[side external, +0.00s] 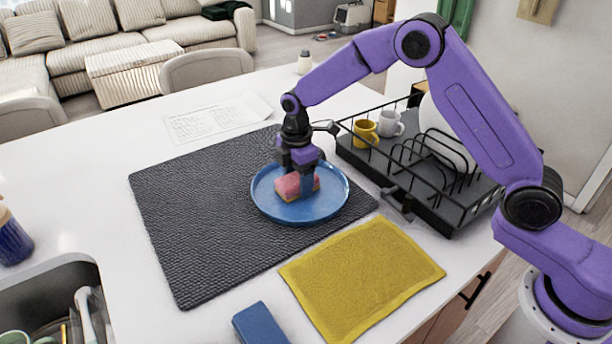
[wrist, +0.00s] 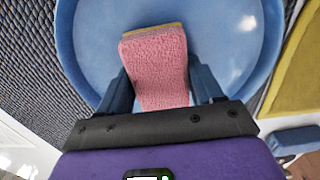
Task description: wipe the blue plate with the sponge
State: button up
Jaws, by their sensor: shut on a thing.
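The blue plate (side external: 300,211) lies on the dark textured mat, near its right side. The sponge (side external: 290,187), pink with a yellow layer, is at the plate, over its inner surface. My gripper (side external: 298,180) points down over the plate and is shut on the sponge. In the wrist view the sponge (wrist: 156,62) sits between the two fingers of my gripper (wrist: 160,92), with the plate (wrist: 225,45) behind it. I cannot tell how firmly the sponge touches the plate; its underside is hidden.
A black dish rack (side external: 440,205) with a yellow mug (side external: 365,132), a white mug (side external: 390,124) and a white plate stands right of the plate. A yellow cloth (side external: 362,275) and a blue block (side external: 260,324) lie in front. The dark mat (side external: 190,220) is clear at left. A sink (side external: 50,290) is at lower left.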

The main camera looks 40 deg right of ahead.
aim_at(286, 183)
jog(key=a, duration=0.3)
jog(key=shift+a+r, duration=0.1)
jog(key=shift+r, duration=4)
jog(key=shift+s, duration=0.1)
